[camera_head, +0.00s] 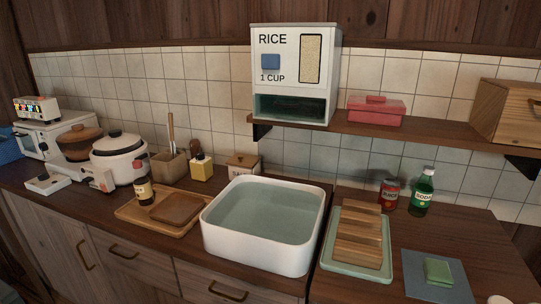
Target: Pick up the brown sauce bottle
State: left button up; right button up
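A small dark bottle with a pale yellowish label (144,191) stands upright at the left end of a wooden tray (128,213) on the counter, left of the sink. It looks like the brown sauce bottle, but its label is too small to read. A flat brown square piece (177,208) lies on the tray to its right. Neither of my grippers is in view.
A white sink basin (216,240) is right of the tray. A white rice cooker (118,160) stands behind the bottle, with a utensil holder (168,168) and yellow dispenser (201,168) nearby. A shelf (440,141) with a rice dispenser (293,35) overhangs the right.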

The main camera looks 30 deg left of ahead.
aim_at(141, 184)
jog(key=j+z, duration=0.1)
jog(key=j, duration=1)
jog(key=k+j+z, duration=0.1)
jog(key=j, duration=0.95)
